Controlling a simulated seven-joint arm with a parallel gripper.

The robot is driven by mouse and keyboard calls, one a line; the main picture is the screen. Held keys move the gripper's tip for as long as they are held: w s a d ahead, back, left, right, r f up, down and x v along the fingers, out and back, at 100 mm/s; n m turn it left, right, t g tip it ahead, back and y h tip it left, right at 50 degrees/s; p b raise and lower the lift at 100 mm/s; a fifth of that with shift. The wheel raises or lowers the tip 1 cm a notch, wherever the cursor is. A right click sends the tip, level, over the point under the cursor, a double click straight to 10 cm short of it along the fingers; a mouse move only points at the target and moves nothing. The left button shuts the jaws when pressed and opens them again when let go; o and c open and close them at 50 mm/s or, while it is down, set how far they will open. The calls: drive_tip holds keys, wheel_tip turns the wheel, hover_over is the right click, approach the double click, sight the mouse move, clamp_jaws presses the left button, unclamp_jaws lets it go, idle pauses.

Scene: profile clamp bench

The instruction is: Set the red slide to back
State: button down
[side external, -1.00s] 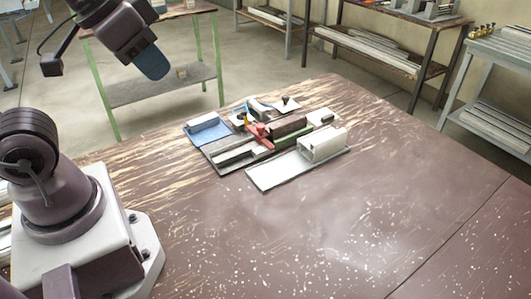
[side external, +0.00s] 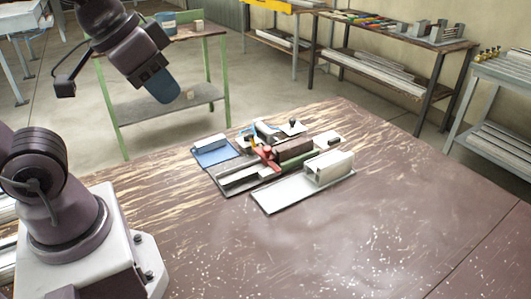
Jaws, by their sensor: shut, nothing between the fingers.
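The red slide (side external: 267,156) sits on a grey rail fixture (side external: 238,179) in the middle of the bench, near a green bar (side external: 298,158) and a dark brown block (side external: 292,147). Its exact stop along the rail is too small to tell. My gripper (side external: 163,88) is at upper left, well above and left of the fixture. It touches nothing, and its blue fingers look closed together.
A blue plate with a bar (side external: 213,150) lies left of the fixture. A white plate (side external: 275,195) with a pale profile block (side external: 329,168) lies in front right. A black-knobbed piece (side external: 293,125) stands behind. The bench front (side external: 340,245) is clear.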

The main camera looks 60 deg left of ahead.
drive_tip(key=c, duration=1.8)
unclamp_jaws()
drive_tip(key=o, duration=0.4)
drive_tip(key=shift+a+f, duration=0.1)
drive_tip(key=shift+c, duration=0.2)
drive_tip(key=o, duration=0.6)
drive_tip(key=shift+w+a+f+n+g, duration=0.15)
drive_tip(key=shift+w+a+f+g, duration=0.15)
drive_tip(key=shift+f, duration=0.2)
drive_tip(key=shift+w+a+f+n+g, duration=0.15)
drive_tip(key=shift+w+f+g, duration=0.2)
drive_tip(key=shift+f+g, duration=0.1)
drive_tip(key=shift+c, duration=0.2)
drive_tip(key=m+g, duration=0.4)
drive_tip(key=m, duration=0.2)
hover_over(267, 148)
wheel_tip(267, 148, down, 15)
wheel_tip(267, 148, down, 12)
drive_tip(key=shift+f, duration=0.1)
